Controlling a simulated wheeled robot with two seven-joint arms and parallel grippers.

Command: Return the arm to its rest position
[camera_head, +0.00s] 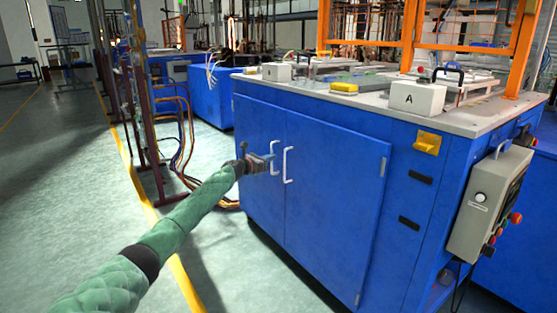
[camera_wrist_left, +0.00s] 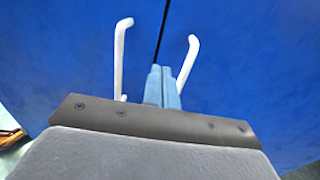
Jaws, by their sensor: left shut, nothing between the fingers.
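My left arm, in a green quilted sleeve, reaches in from the lower left in the head view. My left gripper (camera_head: 270,160) is at the front of a blue cabinet (camera_head: 335,190), close to its two white door handles. In the left wrist view the gripper's blue fingers (camera_wrist_left: 163,88) are together and empty, between the left handle (camera_wrist_left: 120,60) and the right handle (camera_wrist_left: 188,62). Whether the fingers touch the door cannot be told. Both cabinet doors look closed. My right gripper is not in view.
The cabinet's worktop (camera_head: 310,85) carries a white block marked A (camera_head: 417,97) and an orange frame (camera_head: 408,40). A grey control box (camera_head: 488,205) hangs on the right side. Cables (camera_head: 183,150) and dark red posts stand left of the cabinet. Open floor (camera_head: 60,150) lies at the left.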

